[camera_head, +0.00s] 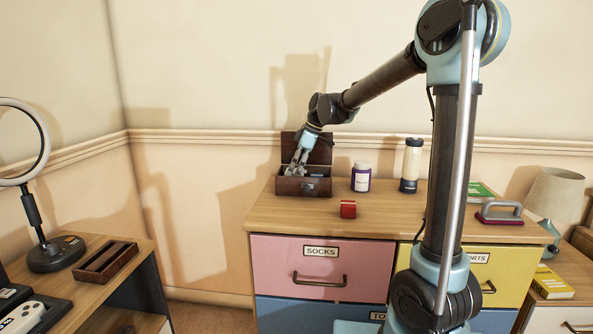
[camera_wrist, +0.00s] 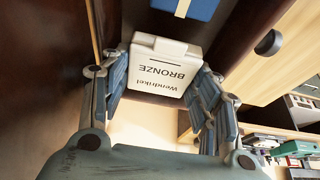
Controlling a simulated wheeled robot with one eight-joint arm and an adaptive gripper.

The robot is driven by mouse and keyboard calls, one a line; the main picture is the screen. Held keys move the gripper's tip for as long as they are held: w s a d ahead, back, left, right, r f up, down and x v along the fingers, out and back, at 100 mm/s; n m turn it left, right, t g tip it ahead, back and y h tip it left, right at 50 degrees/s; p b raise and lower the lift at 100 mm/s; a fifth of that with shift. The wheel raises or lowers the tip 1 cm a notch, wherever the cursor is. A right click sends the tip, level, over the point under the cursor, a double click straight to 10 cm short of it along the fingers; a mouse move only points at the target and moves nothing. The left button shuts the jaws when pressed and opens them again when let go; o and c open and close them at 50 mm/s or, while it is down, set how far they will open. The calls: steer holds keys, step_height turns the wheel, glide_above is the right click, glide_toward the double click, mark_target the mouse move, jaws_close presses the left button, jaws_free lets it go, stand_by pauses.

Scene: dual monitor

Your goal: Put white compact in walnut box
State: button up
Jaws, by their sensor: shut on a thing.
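The walnut box (camera_head: 303,187) stands on the left of the dresser top, with its dark lid (camera_head: 322,150) raised at the back. My gripper (camera_head: 296,167) points down into the open box. In the wrist view it is shut on the white compact (camera_wrist: 160,68), which is lettered "Wendrikel BRONZE" and sits between the two blue-padded fingers. Dark brown box walls show around it there. A blue item with a gold band (camera_wrist: 196,8) lies just beyond the compact. I cannot tell whether the compact touches the box floor.
A small red box (camera_head: 348,209) lies in front of the walnut box. A white jar with a purple label (camera_head: 361,176) and a tall bottle (camera_head: 411,165) stand to its right. The front middle of the dresser top is clear.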

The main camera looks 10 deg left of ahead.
steer(key=shift+f, duration=0.6)
steer(key=o, duration=0.8)
steer(key=shift+r, duration=0.6)
steer(key=v, duration=1.2)
